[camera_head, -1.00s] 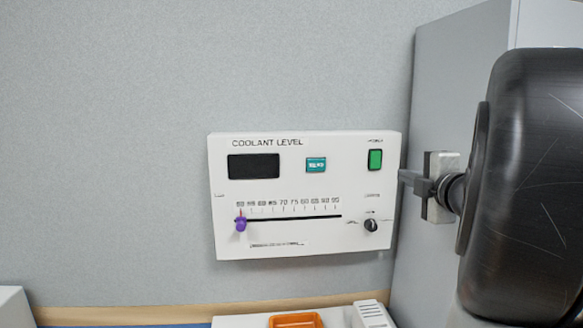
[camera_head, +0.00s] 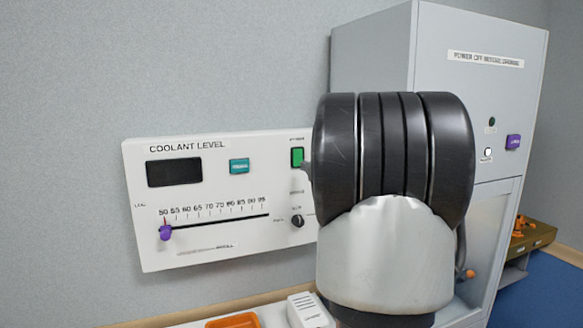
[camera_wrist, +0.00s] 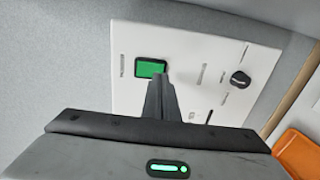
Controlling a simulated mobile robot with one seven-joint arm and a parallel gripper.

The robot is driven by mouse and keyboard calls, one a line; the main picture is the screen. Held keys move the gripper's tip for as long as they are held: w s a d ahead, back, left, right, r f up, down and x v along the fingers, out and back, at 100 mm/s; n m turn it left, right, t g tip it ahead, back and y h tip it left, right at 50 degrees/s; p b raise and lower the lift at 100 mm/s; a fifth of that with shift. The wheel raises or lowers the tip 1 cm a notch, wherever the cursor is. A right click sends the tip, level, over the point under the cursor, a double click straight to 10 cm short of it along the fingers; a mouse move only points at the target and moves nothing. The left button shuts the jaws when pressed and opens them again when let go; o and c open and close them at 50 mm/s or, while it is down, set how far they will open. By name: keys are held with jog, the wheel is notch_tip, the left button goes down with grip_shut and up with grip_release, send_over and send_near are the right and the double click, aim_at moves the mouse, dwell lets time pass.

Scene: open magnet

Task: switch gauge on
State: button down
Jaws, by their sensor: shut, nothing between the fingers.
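The gauge (camera_head: 215,252) is a white "COOLANT LEVEL" panel on the wall, left of centre in the head view. Its display (camera_head: 174,172) is dark. The green power switch (camera_head: 297,157) is at its upper right, and it also shows in the wrist view (camera_wrist: 150,68). A teal button (camera_head: 239,166), a purple slider (camera_head: 166,232) at the scale's left end and a black knob (camera_head: 298,221) are on the same panel. My gripper (camera_wrist: 160,78) is shut and empty, its tips at the lower edge of the green switch in the wrist view. I cannot tell whether they touch it. My arm hides most of the gripper in the head view.
A tall grey cabinet (camera_head: 375,60) stands right of the panel, with a purple switch (camera_head: 513,141) on its front. An orange tray (camera_head: 235,321) and a white device (camera_head: 308,310) are below the panel. The wall left of the panel is clear.

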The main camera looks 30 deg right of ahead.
aim_at(298, 157)
jog(key=shift+x, duration=1.5)
jog(key=shift+w+f+b, duration=0.1)
jog(key=shift+w+b, duration=0.1)
jog(key=shift+b, duration=0.6)
